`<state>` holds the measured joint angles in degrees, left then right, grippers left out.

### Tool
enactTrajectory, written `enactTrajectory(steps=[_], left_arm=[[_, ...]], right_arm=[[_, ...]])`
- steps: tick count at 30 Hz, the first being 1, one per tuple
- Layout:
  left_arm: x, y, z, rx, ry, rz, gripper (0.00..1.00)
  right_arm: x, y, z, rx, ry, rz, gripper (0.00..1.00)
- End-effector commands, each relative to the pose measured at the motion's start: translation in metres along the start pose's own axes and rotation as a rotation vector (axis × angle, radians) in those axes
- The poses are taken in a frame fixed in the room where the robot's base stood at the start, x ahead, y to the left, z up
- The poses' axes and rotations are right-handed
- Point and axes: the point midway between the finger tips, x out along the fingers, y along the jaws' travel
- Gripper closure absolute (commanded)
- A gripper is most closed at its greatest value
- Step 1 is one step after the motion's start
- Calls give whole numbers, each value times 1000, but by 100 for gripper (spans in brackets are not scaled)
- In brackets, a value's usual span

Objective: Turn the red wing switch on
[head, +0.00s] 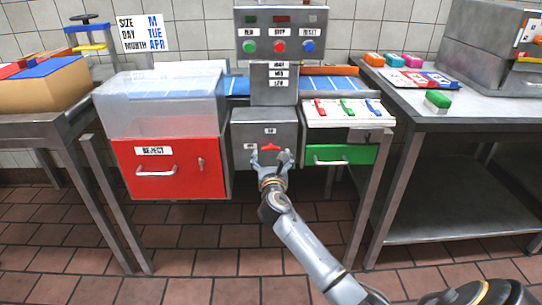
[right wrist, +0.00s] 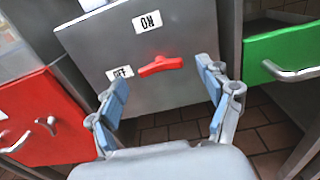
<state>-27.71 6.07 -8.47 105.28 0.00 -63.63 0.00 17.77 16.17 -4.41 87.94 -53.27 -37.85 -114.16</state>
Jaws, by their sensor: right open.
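The red wing switch (head: 270,148) sits on the front of a grey metal box (head: 247,128) under the machine's button panel. In the right wrist view the switch (right wrist: 160,66) lies roughly level in the picture, below the ON label (right wrist: 147,21) and to the right of the OFF label (right wrist: 120,72). My right gripper (head: 272,160) is open in front of the box, just below the switch. In the right wrist view its fingers (right wrist: 163,88) stand apart on either side of the switch, with nothing between them touching it. My left gripper is not in view.
A red reject drawer (head: 183,183) is left of the box and a green drawer (head: 356,154) is right of it. The upper panel (head: 281,32) holds colored buttons. Steel tables (head: 475,118) stand on both sides. The tiled floor in front is clear.

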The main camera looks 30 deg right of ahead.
Motion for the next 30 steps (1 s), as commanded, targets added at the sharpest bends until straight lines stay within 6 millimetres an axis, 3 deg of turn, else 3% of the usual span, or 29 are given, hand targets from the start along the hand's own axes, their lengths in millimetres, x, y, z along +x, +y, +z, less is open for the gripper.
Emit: enactTrajectory(steps=[6,14,15,23,30], left_arm=[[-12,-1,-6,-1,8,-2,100],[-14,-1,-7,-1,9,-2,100],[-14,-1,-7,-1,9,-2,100],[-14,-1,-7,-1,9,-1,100],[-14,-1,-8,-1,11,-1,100]], right_arm=[[18,0,0,1,0,0,21],[19,0,0,1,0,1,21],[19,0,0,1,0,1,23],[18,0,0,1,1,1,75],[18,0,0,16,1,1,75]])
